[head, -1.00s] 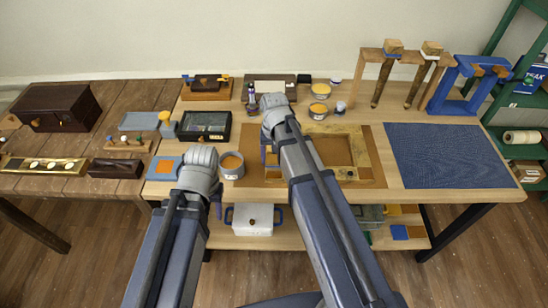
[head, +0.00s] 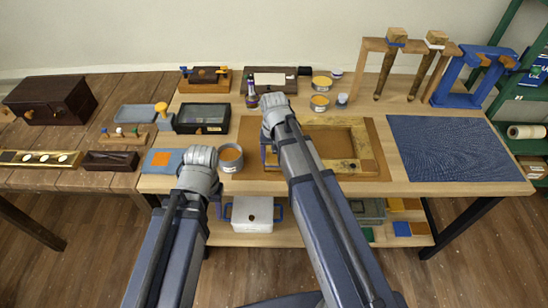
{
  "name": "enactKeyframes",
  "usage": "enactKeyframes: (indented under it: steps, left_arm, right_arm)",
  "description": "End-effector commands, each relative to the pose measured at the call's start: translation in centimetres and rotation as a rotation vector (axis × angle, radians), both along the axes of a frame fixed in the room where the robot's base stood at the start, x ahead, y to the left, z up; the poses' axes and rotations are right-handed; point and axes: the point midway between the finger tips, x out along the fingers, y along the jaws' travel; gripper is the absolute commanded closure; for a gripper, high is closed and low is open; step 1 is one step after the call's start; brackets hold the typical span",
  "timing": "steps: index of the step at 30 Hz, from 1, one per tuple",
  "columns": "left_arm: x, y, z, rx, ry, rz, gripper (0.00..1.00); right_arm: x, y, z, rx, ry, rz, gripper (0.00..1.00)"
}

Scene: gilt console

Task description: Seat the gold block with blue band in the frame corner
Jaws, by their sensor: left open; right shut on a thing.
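The gilt frame (head: 368,160) lies flat on a brown mat (head: 248,132) in the middle of the table. My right gripper (head: 268,158) is over the left side of the frame, mostly hidden behind its own wrist and arm. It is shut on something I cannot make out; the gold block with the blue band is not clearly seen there. The frame's left corners are partly covered by this arm. My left gripper (head: 216,208) is open at the table's front edge, left of the frame, largely hidden by its wrist.
A grey tin (head: 231,165) stands beside my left wrist. A glass-topped black box (head: 203,118), a dark bottle (head: 252,95) and yellow-filled pots (head: 319,103) stand behind. A blue mat (head: 450,148) lies clear at right, before a wooden rack (head: 372,47) and blue stand (head: 468,80).

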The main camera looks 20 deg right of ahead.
Motion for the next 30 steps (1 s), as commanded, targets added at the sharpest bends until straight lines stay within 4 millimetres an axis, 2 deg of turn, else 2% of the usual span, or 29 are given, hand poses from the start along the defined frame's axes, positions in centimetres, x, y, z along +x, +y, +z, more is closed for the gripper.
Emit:
enactKeyframes:
  steps: [21, 22, 30]
  left_arm:
    - [0.00, 0.00, -0.38, 0.000, 0.000, 0.000, 0.50]
    - [0.00, 0.00, -0.38, 0.000, 0.000, 0.000, 0.50]
    - [0.00, 0.00, -0.38, 0.000, 0.000, 0.000, 0.50]
  right_arm:
    - [0.00, 0.00, -0.38, 0.000, 0.000, 0.000, 0.86]
    - [0.00, 0.00, -0.38, 0.000, 0.000, 0.000, 0.30]
    - [0.00, 0.00, -0.38, 0.000, 0.000, 0.000, 0.00]
